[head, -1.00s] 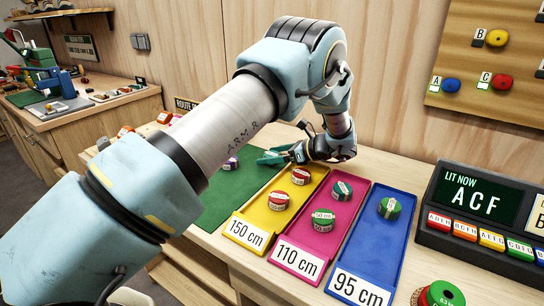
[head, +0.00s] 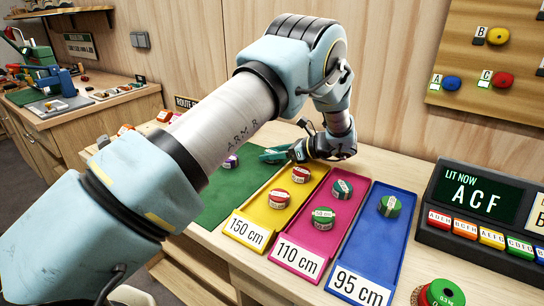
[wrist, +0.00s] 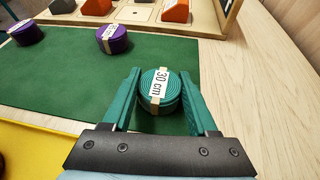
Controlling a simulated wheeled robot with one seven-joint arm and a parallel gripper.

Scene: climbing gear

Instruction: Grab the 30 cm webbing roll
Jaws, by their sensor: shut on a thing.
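The 30 cm webbing roll (wrist: 160,92) is a teal coil with a white "30 cm" label band. In the wrist view it sits between the two green fingers of my gripper (wrist: 163,98), which is shut on it, over the green mat (wrist: 75,75). In the head view my gripper (head: 273,156) is low over the back right of the green mat (head: 225,205); I cannot make out the roll there.
Two purple rolls (wrist: 112,39) (wrist: 28,33) lie on the mat. Right of it are yellow (head: 247,222), magenta (head: 297,246) and blue (head: 375,250) trays, each holding rolls. A lit sign box (head: 480,192) stands at the right.

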